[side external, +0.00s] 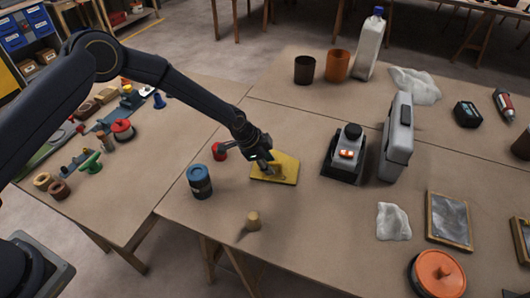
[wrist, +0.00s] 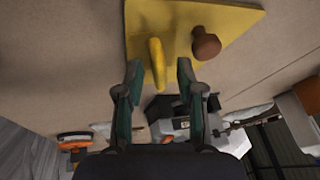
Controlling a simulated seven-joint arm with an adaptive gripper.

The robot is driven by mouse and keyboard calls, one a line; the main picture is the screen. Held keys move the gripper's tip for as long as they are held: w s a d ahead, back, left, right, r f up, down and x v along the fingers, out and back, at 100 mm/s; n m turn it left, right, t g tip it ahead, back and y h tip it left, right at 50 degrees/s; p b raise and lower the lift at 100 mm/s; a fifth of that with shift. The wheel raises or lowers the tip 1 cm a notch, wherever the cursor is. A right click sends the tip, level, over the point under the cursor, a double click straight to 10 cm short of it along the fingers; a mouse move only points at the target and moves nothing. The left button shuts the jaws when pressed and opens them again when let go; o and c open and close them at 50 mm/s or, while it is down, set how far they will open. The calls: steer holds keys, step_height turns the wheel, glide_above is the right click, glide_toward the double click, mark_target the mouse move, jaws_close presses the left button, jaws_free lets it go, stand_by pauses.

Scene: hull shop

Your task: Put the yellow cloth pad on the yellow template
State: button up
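A flat yellow board (side external: 283,166) lies on the brown table under my gripper. The wrist view shows its face (wrist: 180,18), with a raised yellow grip-like piece (wrist: 157,62) and a brown knob (wrist: 206,45) on it. I see no separate yellow cloth pad and no second yellow sheet, and cannot tell whether this board is the pad or the template. My gripper (wrist: 160,72) is open, its two fingers apart on either side of the raised yellow piece, with a gap showing at the right finger. In the side view my gripper (side external: 262,160) partly covers the board's left side.
A blue-lidded can (side external: 200,182) and a red object (side external: 219,151) stand left of the board. A tan cylinder (side external: 253,220) stands in front. A black device (side external: 343,153) and a grey case (side external: 397,140) stand to the right. Table between board and front edge is mostly clear.

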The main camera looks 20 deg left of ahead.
steer(key=shift+r, duration=0.1)
steer(key=s+a+r+n+y, duration=0.1)
steer(key=s+a+r+n, duration=0.1)
steer(key=s+a+r, duration=0.5)
steer(key=s+a+r+n+t+y, duration=0.15)
steer(key=a+r, duration=0.25)
steer(key=r, duration=0.8)
steer(key=s+a+r+n, duration=0.2)
steer(key=s+a+r, duration=0.3)
steer(key=r, duration=0.4)
steer(key=s+a+r+n, duration=0.2)
steer(key=s+a+n, duration=0.2)
steer(key=s, duration=0.6)
steer(key=s+a+r+n, duration=0.3)
steer(key=s+a+n, duration=0.1)
steer(key=s, duration=0.6)
steer(key=shift+a+y, duration=0.25)
steer(key=shift+y, duration=0.2)
